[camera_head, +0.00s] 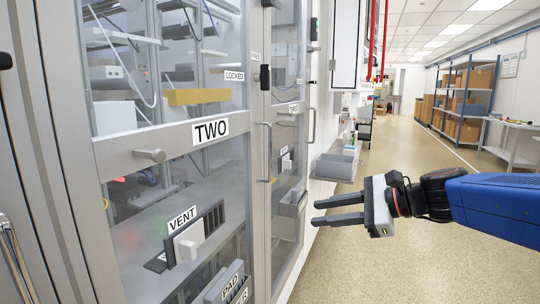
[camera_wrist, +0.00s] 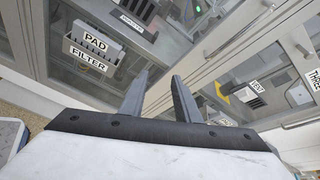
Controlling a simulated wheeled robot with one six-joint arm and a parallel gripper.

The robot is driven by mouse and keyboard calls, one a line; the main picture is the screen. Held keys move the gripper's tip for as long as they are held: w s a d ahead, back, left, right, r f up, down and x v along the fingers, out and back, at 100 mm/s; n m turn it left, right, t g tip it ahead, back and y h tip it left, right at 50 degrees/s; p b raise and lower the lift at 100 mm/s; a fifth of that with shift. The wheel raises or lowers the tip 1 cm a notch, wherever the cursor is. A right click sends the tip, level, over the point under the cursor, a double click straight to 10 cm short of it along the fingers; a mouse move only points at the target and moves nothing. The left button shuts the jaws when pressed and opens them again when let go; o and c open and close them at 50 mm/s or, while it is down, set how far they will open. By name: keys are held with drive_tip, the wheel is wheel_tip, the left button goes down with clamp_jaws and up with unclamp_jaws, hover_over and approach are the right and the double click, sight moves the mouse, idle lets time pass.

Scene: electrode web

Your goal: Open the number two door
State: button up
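The number two door (camera_head: 165,136) is a grey-framed glass door with a "TWO" label (camera_head: 210,130) on its crossbar. It looks shut. A round knob (camera_head: 150,155) sticks out left of the label. A vertical bar handle (camera_head: 268,152) stands at the door's right edge, beside a black latch-like part (camera_head: 264,77) and a "LOCKED" label (camera_head: 234,76). My gripper (camera_head: 315,212) is to the right of the door and lower than the handle, apart from both, its fingers pointing left. In the wrist view my gripper (camera_wrist: 160,76) is open and empty, with the cabinet front beyond it.
The neighbouring door with a "THREE" label (camera_head: 294,108) has its own handle (camera_head: 311,125). Grey bins (camera_head: 335,166) stand farther along. The aisle floor (camera_head: 410,160) at right is open.

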drive_tip(key=w+r+m+t+y, duration=0.3)
drive_tip(key=w+r+m, duration=0.4)
drive_tip(key=w+r, duration=0.25)
hover_over(270, 176)
drive_tip(key=shift+w+f, duration=0.3)
drive_tip(key=shift+w, duration=0.05)
clamp_jaws()
